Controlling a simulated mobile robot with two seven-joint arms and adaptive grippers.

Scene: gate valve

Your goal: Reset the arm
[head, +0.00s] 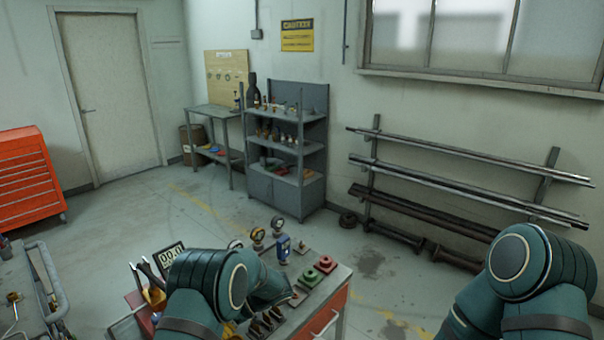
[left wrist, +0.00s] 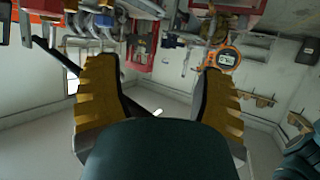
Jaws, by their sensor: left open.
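My left gripper (left wrist: 156,70) shows in the left wrist view with its two yellow fingers spread wide and nothing between them. In the head view my left arm (head: 225,285) reaches over the workbench (head: 333,290), and its bulk hides most of the gripper. My right arm (head: 520,270) is bent at the lower right of the head view. Its gripper is out of the picture. No separate object tied to the task stands out.
The bench holds gauges (head: 257,236), a blue device (head: 284,247), a green part (head: 309,277), a red part (head: 325,264) and several small fittings. A cart (head: 40,275) stands left. A shelf (head: 287,150) and pipe rack (head: 460,185) line the wall. Floor beyond the bench is open.

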